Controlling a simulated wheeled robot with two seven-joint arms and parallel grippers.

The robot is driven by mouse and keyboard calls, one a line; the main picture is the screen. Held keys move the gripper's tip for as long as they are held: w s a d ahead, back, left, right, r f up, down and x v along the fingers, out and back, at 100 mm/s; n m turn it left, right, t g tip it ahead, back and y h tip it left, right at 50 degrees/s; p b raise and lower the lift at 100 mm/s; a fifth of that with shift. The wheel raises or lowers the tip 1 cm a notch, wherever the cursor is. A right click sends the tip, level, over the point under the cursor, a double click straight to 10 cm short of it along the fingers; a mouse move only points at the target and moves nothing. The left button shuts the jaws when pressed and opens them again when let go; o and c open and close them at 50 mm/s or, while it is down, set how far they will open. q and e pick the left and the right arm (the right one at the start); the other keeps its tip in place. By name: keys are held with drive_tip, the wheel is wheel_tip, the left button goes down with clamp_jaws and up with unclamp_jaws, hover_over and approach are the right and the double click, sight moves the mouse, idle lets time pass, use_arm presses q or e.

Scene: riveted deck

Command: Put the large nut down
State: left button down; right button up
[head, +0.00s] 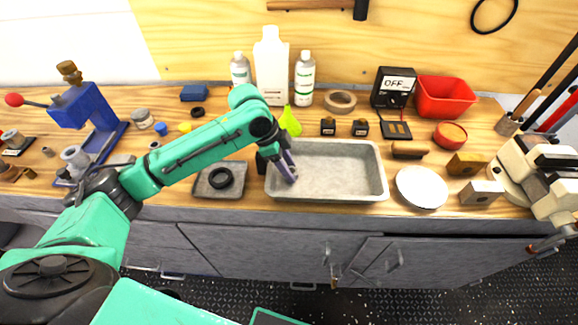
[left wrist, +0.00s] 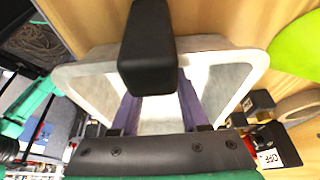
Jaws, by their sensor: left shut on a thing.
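My left gripper (head: 291,172) reaches down into the left end of a grey metal tray (head: 384,192). Its purple fingers point into the tray and sit apart in the left wrist view (left wrist: 160,105). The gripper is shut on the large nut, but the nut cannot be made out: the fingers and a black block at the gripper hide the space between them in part. The tray's pale rim and floor show beyond the fingers in the left wrist view (left wrist: 232,62). I cannot tell whether the nut touches the tray floor. My right gripper is not in view.
A small tray (head: 203,192) holding a black ring (head: 220,178) stands left of the large tray. White bottles (head: 271,72) and a green object (head: 290,122) stand behind it. A white dish (head: 421,187) is to its right. The large tray's middle and right are empty.

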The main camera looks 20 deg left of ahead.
use_arm(q)
drive_tip(key=shift+c, duration=2)
unclamp_jaws()
drive_tip(key=shift+f, duration=0.1)
drive_tip(key=v, duration=1.2)
drive_tip(key=shift+s+a, duration=0.1)
drive_tip(key=shift+s, duration=0.05)
